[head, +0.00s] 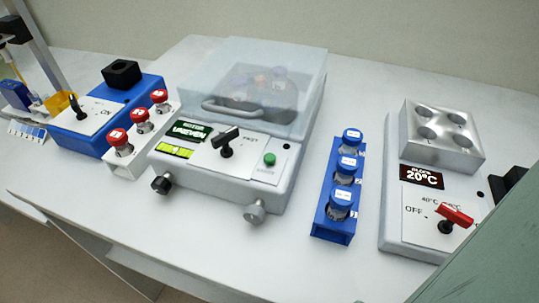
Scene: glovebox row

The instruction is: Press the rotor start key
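The rotor machine (215,178) stands in the middle of the bench, a pale grey box under a clear lid (262,65) that looks closed. A rotor (268,88) shows dimly through the lid. A round green key (269,159) sits on a white plate at the right of its front panel; its label is too small to read. It is the likely rotor start key. A dark display (193,133) seems to read "ROTOR UNEVEN". Below it is a yellow-green level vial (176,150). A black lever knob (226,142) stands between display and key. My gripper is not in view.
A white rack with red-capped vials (141,132) stands left, a blue rack with blue-capped vials (340,190) right. A heater block (437,140) shows 20°C, with a red knob (456,216). A blue device (105,110) is at left. A grey-green surface (490,260) blocks the lower right.

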